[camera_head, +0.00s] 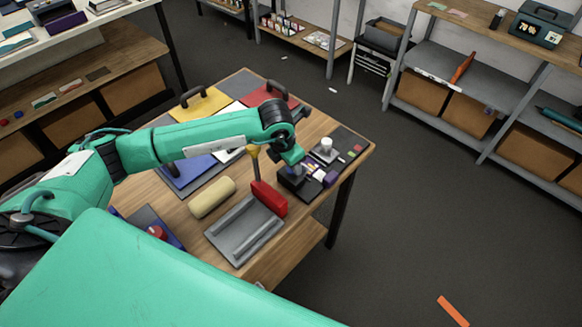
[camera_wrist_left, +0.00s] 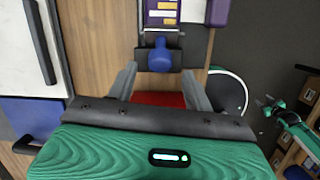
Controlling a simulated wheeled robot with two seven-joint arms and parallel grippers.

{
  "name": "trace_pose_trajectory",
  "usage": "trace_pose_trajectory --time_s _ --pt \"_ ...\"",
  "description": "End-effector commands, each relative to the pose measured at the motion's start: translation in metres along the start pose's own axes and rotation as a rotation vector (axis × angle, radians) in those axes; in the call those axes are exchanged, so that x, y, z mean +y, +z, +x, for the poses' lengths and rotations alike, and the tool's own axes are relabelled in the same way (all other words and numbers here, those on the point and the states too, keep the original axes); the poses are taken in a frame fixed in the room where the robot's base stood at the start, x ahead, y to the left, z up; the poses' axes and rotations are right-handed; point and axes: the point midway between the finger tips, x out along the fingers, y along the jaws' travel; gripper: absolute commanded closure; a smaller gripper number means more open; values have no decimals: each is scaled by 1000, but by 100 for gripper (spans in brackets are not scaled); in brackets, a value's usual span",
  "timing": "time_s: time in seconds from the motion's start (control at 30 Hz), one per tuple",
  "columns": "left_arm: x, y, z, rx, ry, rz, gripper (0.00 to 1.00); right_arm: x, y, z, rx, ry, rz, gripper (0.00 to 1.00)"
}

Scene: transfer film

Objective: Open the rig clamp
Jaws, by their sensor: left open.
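What looks like the rig clamp, a dark frame with a blue knob (camera_wrist_left: 159,56), is at the top middle of the left wrist view. White, yellow and purple strips (camera_wrist_left: 162,14) lie in the frame beyond the knob. In the head view the strips (camera_head: 316,173) show beside my gripper, but the knob is hidden there. My left gripper (camera_head: 293,183) is over the right part of the table. In the wrist view my left gripper (camera_wrist_left: 160,82) is open and empty, its fingertips just short of the knob. My right gripper is not in view.
A red block (camera_head: 268,198) stands at the edge of a grey tray (camera_head: 245,230) below the gripper. A cream roller (camera_head: 212,197), a yellow-topped handle (camera_head: 253,151) and a white-knobbed piece (camera_head: 326,147) are close by. Open floor lies right of the wooden table (camera_head: 358,150).

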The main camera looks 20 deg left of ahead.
Motion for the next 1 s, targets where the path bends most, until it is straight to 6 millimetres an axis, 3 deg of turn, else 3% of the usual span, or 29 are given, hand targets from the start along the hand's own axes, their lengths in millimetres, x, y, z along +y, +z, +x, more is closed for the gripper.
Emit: trace_pose_trajectory --time_s 0.1,0.43,0.63,1.0 --pt "0 0 -26 -6 2 3 48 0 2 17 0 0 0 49" --pt "0 0 -88 -3 0 1 48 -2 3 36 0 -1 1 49" --pt "0 0 -101 -1 0 1 48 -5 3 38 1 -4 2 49" --pt "2 5 -100 5 -2 -8 48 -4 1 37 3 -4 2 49"
